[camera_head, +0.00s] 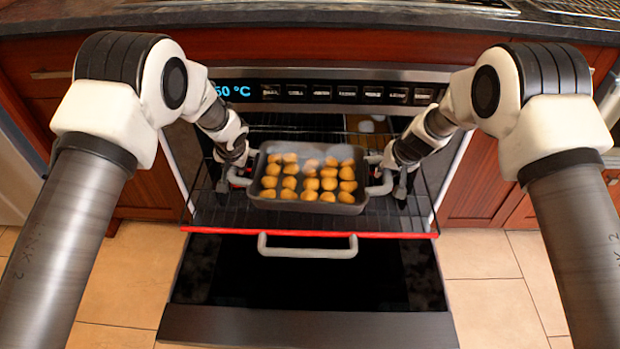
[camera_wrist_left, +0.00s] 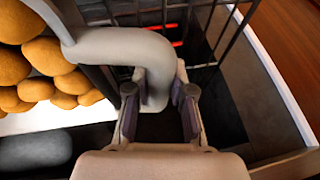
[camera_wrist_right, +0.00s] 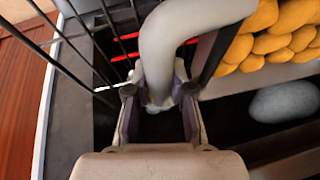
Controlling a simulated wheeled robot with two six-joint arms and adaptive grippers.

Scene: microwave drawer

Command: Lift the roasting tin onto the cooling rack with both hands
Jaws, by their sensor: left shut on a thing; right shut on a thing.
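The roasting tin (camera_head: 335,208) is a grey rectangular pan with several round golden pieces in it. It is at the pulled-out oven rack in the head view. My left gripper (camera_head: 236,176) is shut on the tin's left handle, which shows as a grey loop (camera_wrist_left: 120,48) between the fingers in the left wrist view. My right gripper (camera_head: 400,180) is shut on the right handle, a similar grey loop (camera_wrist_right: 180,35) in the right wrist view. Whether the tin touches the rack is hard to tell. The cooling rack cannot be clearly identified; a wire grid shows at the top right corner.
The wire oven rack (camera_head: 270,222) has a red front edge (camera_head: 310,235) and sticks out over the open oven door (camera_head: 300,290) with its white handle (camera_head: 307,252). Red glowing bars (camera_wrist_left: 165,35) show near the grippers. A dark countertop (camera_head: 250,16) runs along the back, above the oven panel.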

